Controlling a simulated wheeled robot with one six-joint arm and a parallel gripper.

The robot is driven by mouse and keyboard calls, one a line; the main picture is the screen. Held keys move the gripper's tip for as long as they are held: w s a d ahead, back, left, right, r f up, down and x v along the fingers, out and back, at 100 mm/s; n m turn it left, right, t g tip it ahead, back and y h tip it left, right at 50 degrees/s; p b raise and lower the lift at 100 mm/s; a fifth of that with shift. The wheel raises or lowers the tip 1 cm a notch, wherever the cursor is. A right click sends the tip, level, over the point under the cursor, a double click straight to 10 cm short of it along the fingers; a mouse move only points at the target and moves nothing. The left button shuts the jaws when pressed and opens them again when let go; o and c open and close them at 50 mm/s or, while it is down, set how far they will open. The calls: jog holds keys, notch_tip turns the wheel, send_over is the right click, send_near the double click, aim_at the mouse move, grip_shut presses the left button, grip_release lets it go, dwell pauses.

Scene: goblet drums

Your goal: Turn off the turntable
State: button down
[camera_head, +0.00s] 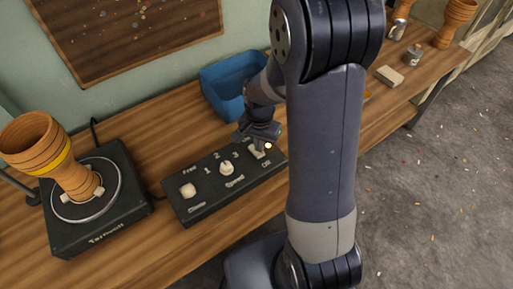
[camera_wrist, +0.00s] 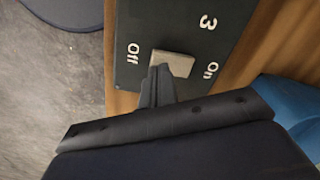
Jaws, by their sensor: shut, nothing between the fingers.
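The black control box (camera_head: 222,182) lies on the wooden bench and carries a pale on/off switch (camera_head: 257,153) at its right end. In the wrist view the switch (camera_wrist: 174,63) is a beige block between the words "Off" and "On"; I cannot tell which way it is set. My gripper (camera_head: 259,141) is shut and empty, right at the switch. In the wrist view its closed fingertips (camera_wrist: 160,72) are beside the block, toward its "Off" side; contact is unclear. The turntable (camera_head: 93,205) stands left of the box with a wooden goblet drum (camera_head: 60,165) on its disc, tilted.
A speed knob (camera_head: 226,168) and a Free/Close switch (camera_head: 188,190) sit on the same box. A blue bin (camera_head: 222,88) stands behind it. My arm hides part of the bench. Further right are a pale block (camera_head: 389,76), a can (camera_head: 413,54) and another drum (camera_head: 455,22).

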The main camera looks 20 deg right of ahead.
jog(key=shift+f+b, duration=0.65)
jog(key=shift+f, duration=0.2)
jog(key=shift+r, duration=0.15)
notch_tip(320, 180, up, 7)
jog(key=p, duration=0.5)
jog(key=shift+p, duration=0.35)
jog(key=shift+f, duration=0.25)
notch_tip(320, 180, down, 7)
jog(key=b, duration=0.5)
jog(key=shift+b, duration=0.4)
jog(key=shift+r, duration=0.2)
